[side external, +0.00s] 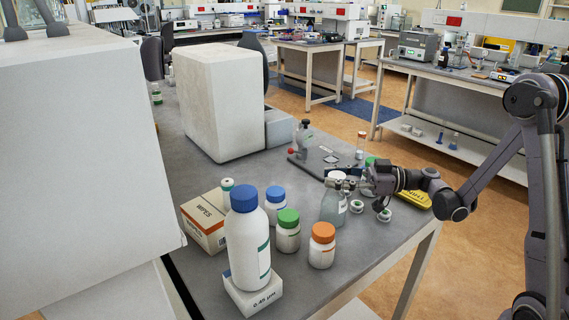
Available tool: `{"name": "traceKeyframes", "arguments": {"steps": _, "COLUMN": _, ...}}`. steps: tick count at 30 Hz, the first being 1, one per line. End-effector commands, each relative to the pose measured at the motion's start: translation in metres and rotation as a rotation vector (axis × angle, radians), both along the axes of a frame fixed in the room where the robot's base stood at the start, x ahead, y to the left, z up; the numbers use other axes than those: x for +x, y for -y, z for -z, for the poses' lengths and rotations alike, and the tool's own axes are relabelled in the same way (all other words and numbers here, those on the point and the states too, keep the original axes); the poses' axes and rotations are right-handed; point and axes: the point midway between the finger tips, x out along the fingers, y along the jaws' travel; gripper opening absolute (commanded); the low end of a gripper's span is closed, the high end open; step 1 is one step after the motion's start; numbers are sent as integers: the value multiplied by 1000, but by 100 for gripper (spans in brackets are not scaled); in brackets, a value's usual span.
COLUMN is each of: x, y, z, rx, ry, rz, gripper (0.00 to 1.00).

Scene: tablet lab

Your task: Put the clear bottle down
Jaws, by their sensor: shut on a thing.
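The clear bottle (333,210) is on the right part of the grey bench in the side external view. It is upright, of clear glass with a white label on its side. My gripper (343,182) reaches in from the right and is shut on the clear bottle near its neck. The fingers partly hide the bottle's top. Its base is at or just above the bench top; I cannot tell whether it touches.
White bottles with blue (247,240), green (287,232) and orange (321,246) caps stand left of the clear bottle. A wipes box (203,222) is further left. A dark plate with a stand (304,140) is behind. Small vials (384,214) and a yellow item (413,199) lie right.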

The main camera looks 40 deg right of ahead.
Motion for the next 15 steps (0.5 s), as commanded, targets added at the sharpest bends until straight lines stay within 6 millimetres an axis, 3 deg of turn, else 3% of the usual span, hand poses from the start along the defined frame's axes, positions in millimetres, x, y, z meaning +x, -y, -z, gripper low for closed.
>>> {"name": "traceKeyframes", "arguments": {"steps": 2, "x": 0, "y": 0, "z": 2, "rx": 2, "ry": 1, "rz": 0, "gripper": 0}}
{"name": "traceKeyframes", "arguments": {"steps": 3, "x": 0, "y": 0, "z": 2, "rx": 0, "ry": 0, "rz": 0, "gripper": 46}}
{"name": "traceKeyframes", "arguments": {"steps": 5, "x": 0, "y": 0, "z": 2, "rx": 0, "ry": 0, "rz": 0, "gripper": 63}}
{"name": "traceKeyframes", "arguments": {"steps": 15, "x": 0, "y": 0, "z": 1, "rx": 0, "ry": 0, "rz": 0, "gripper": 63}}
